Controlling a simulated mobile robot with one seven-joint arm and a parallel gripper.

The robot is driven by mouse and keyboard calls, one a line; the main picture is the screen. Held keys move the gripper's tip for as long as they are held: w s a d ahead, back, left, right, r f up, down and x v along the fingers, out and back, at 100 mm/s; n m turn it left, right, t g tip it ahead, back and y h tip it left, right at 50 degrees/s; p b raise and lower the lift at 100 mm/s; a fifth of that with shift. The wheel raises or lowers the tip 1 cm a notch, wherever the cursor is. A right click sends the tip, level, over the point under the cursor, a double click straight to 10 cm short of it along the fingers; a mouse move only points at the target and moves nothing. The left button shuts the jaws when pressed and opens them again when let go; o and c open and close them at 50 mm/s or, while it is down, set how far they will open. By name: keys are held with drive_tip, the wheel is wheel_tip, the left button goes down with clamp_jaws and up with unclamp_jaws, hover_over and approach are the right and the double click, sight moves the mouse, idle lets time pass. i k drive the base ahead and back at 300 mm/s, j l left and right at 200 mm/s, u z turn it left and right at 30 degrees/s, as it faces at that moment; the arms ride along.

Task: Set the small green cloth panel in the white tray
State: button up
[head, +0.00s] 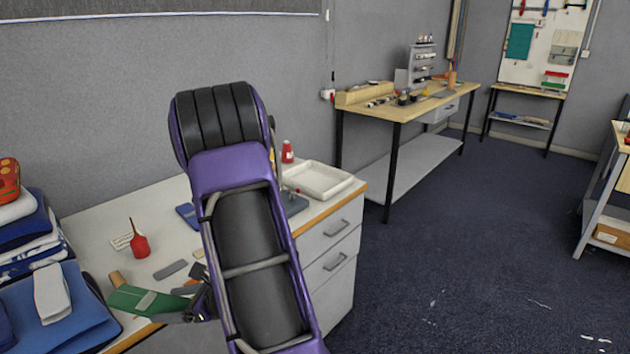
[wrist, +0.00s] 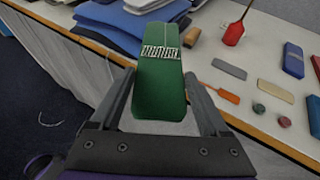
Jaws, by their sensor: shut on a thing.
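The small green cloth panel (head: 128,299) is held at the table's front edge in the head view. In the wrist view the panel (wrist: 160,92) stretches forward between the two fingers, with a black-and-white patterned label across it. My gripper (wrist: 160,106) is shut on the panel; in the head view the gripper (head: 202,302) is partly hidden by my arm.
Folded blue and white cloths (head: 70,318) are stacked at the left. Another red bottle (head: 287,153) stands near the tray. Small discs and blocks lie right in the wrist view.

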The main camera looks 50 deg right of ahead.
sight(316, 182)
drive_tip(key=l+u, duration=0.1)
drive_tip(key=l, duration=0.45)
drive_tip(key=k+l, duration=0.1)
drive_tip(key=l, duration=0.5)
drive_tip(key=l+u, duration=0.15)
drive_tip(key=l, duration=0.4)
drive_tip(key=k+l+u, duration=0.1)
drive_tip(key=l, duration=0.45)
drive_tip(key=k+l+u, duration=0.1)
drive_tip(key=l, duration=0.45)
drive_tip(key=i+l, duration=0.15)
drive_tip(key=l, duration=0.15)
drive_tip(key=i+l, duration=0.2)
drive_tip(key=l, duration=0.15)
